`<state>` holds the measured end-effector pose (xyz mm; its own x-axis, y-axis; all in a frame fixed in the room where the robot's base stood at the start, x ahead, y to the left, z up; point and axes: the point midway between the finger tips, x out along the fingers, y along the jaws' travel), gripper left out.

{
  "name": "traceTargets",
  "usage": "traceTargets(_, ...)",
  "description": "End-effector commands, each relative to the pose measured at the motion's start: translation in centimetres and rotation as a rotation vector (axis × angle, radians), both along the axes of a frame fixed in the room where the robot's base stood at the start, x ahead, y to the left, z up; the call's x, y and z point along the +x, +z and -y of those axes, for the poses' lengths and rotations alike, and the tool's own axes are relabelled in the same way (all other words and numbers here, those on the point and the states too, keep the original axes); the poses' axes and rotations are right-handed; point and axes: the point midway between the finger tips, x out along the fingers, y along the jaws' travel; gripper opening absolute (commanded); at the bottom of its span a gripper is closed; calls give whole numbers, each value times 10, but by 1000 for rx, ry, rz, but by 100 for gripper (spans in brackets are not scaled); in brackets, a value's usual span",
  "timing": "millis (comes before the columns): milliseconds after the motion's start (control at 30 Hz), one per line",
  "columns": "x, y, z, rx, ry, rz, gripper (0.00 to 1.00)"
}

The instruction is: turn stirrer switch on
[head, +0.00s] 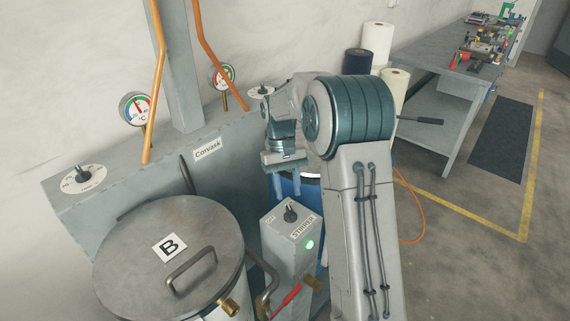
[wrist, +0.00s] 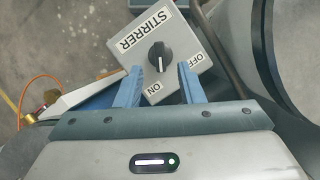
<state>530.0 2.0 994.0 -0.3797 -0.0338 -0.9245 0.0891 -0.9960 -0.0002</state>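The stirrer switch is a black rotary knob (wrist: 159,57) on top of a grey box (head: 285,250). In the wrist view, labels read STIRRER, OFF and ON around it; the knob's ridge looks roughly upright in the picture, but which label it points to I cannot tell. The knob also shows in the head view (head: 290,213), with a lit green lamp (head: 309,245) on the box's front. My gripper (wrist: 161,88) has its two blue fingers apart, with nothing between the tips. In the head view, my gripper (head: 285,188) hangs above and behind the knob, apart from it.
A lidded vessel marked B (head: 130,250) with a lid handle stands left of the box. Other dials (head: 83,177) sit on the grey Corvask housing (head: 225,165) behind. A red-handled valve (head: 286,300) is low in front. A workbench (head: 450,75) stands at the back right.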

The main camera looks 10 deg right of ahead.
Motion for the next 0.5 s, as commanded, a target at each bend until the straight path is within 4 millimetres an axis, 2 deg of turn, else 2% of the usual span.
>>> traceTargets(100, 12, 25, -1, 0, -1, 4, 35)
traceTargets(300, 25, 59, -2, 0, -1, 3, 35)
traceTargets(500, 32, 75, -3, 0, -1, 1, 35)
